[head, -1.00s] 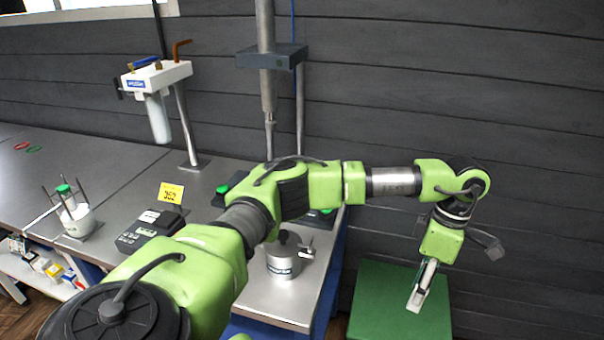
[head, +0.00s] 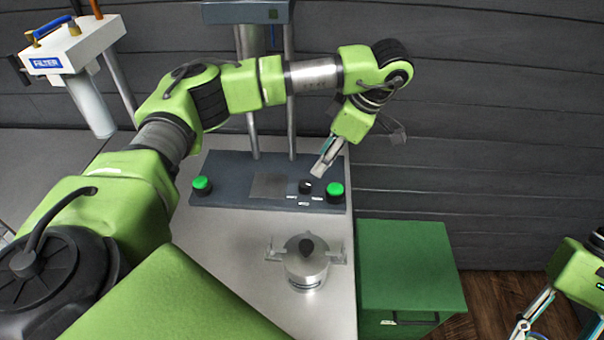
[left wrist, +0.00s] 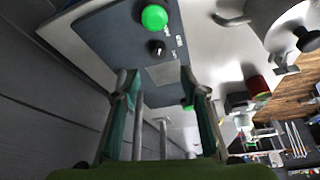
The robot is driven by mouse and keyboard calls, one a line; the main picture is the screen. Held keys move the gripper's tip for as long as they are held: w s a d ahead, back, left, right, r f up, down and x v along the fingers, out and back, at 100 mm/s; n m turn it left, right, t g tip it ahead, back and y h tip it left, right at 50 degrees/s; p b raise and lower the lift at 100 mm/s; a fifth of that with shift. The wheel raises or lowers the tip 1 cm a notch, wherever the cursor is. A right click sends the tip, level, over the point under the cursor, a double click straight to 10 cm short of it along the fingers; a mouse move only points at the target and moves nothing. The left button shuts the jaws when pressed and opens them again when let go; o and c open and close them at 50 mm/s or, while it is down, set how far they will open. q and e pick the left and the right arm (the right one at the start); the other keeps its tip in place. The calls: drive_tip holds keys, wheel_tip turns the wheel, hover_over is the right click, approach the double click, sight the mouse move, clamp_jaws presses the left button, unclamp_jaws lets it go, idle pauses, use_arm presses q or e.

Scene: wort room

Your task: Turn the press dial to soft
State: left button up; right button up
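The press dial (head: 305,187) is a small black knob on the dark press base (head: 230,170), with small white labels in front of it that are too blurred to read. My left gripper (head: 320,170) is just behind and right of the dial in the head view, apparently above it and not visibly touching. In the left wrist view the dial (left wrist: 156,47) lies beyond the gap between the spread, empty fingers (left wrist: 160,78). My right gripper (head: 550,325) is at the lower right, fingers apart and partly cut off by the frame.
Green buttons sit left (head: 202,185) and right (head: 336,191) of the dial, the right one close to it. A metal pot (head: 306,270) stands in front of the press. A green cabinet (head: 405,265) is at the right; a filter unit (head: 75,48) is at the left.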

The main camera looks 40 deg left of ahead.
sight(305, 183)
drive_tip(key=shift+w+d, duration=0.2)
use_arm(q)
drive_tip(key=x, duration=0.3)
drive_tip(key=p+x, duration=0.1)
drive_tip(key=x, duration=0.2)
drive_tip(key=p+x, duration=0.1)
drive_tip(key=x, duration=0.2)
drive_tip(key=shift+a, duration=0.3)
use_arm(e)
drive_tip(key=shift+a+r, duration=0.25)
drive_tip(key=shift+r, duration=0.35)
drive_tip(key=shift+a+r, duration=0.25)
drive_tip(key=shift+r, duration=0.35)
use_arm(q)
drive_tip(key=shift+f, duration=0.5)
use_arm(e)
drive_tip(key=shift+s+d, duration=0.1)
drive_tip(key=shift+d, duration=0.1)
use_arm(q)
drive_tip(key=shift+w+f, duration=0.1)
drive_tip(key=shift+f, duration=0.1)
use_arm(e)
drive_tip(key=shift+a, duration=0.1)
use_arm(q)
drive_tip(key=c, duration=1.1)
